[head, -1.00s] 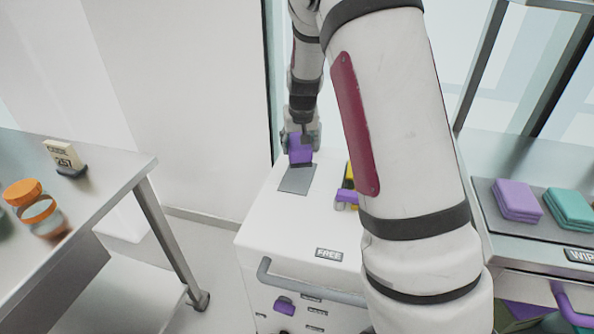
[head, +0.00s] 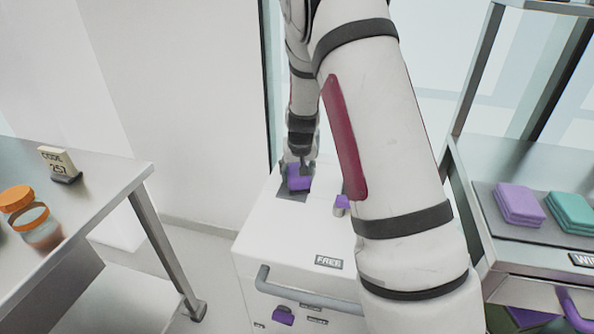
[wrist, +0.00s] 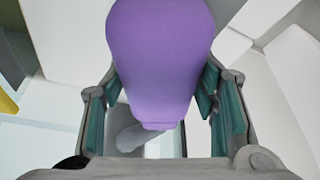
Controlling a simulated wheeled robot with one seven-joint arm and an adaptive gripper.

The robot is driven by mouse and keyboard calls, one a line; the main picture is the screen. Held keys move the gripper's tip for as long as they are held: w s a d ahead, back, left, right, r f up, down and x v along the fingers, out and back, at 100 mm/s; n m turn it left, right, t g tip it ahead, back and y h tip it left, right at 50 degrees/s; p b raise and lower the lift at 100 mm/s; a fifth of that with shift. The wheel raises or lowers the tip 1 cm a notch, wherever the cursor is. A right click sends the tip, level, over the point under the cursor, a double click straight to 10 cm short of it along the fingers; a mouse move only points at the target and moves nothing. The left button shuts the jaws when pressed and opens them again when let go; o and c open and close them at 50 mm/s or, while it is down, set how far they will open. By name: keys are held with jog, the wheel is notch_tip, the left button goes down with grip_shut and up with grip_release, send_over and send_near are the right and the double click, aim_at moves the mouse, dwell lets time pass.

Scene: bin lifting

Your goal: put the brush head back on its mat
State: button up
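The purple brush head (head: 299,178) is between the fingers of my gripper (head: 300,163), at the far left of the white cabinet top. In the wrist view the purple piece (wrist: 160,60) fills the space between the teal-padded fingers, which look closed on its sides. The dark grey mat (head: 288,195) lies under and in front of the brush head. The brush head is over the mat's far part; whether it touches the mat cannot be told.
Another small purple item (head: 342,203) stands on the white cabinet (head: 290,235) to the right, partly behind my arm. A steel table (head: 120,172) with jars is at left. Folded purple (head: 519,204) and teal cloths (head: 571,211) lie on the right bench.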

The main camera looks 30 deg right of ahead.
jog(key=o, duration=0.3)
jog(key=shift+r, duration=0.1)
jog(key=s+a+r+y+p, duration=0.1)
jog(key=s+a+r, duration=0.25)
jog(key=r, duration=0.25)
jog(key=s+a+r+n+p, duration=0.1)
jog(key=s+a+r, duration=0.1)
jog(key=s+r, duration=0.3)
jog(key=s+a+r+y, duration=0.1)
jog(key=s+a+r, duration=0.2)
jog(key=r, duration=0.5)
jog(key=s+a+r+n, duration=0.1)
jog(key=s+a, duration=0.2)
jog(key=s, duration=0.7)
jog(key=s+a+r+n+g, duration=0.1)
jog(key=s+a+r, duration=0.1)
jog(key=s, duration=0.8)
jog(key=s+a+r+n+g, duration=0.1)
jog(key=s+a, duration=0.3)
jog(key=s, duration=0.6)
jog(key=shift+s+a+r+n, duration=0.2)
jog(key=shift+a+r+n, duration=0.1)
jog(key=shift+r, duration=0.1)
